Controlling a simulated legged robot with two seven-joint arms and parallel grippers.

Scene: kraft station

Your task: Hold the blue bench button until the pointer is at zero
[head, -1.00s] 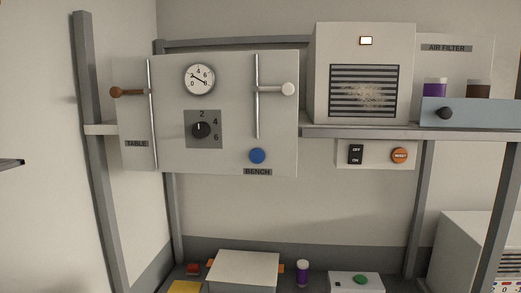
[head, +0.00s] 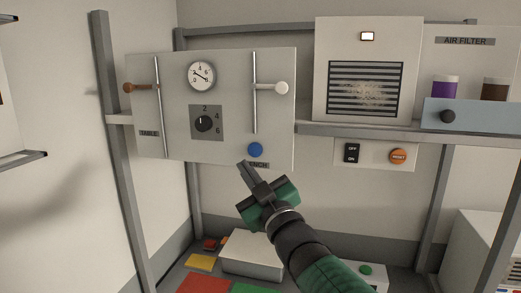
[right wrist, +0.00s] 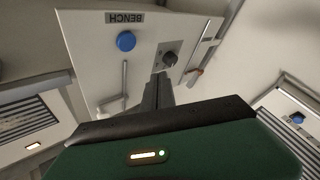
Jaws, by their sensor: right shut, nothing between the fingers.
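The blue bench button (head: 255,150) is at the lower right of the pale panel (head: 230,120), just above the BENCH label. It also shows in the right wrist view (right wrist: 126,41), uncovered. The round dial (head: 202,76) is at the panel's top. A dark pointer line crosses its face on a slant, but its reading is too small to tell. My right gripper (head: 242,164) is shut and empty, with its tips just below and left of the button in the head view, apart from it. It hides part of the BENCH label. My left gripper is not in view.
A black knob (head: 204,123) sits on the panel's middle. A brown-handled lever (head: 132,87) is on the left and a white-handled lever (head: 280,88) above the button. An orange RESET button (head: 398,156) is to the right. A white box (head: 252,255) stands below.

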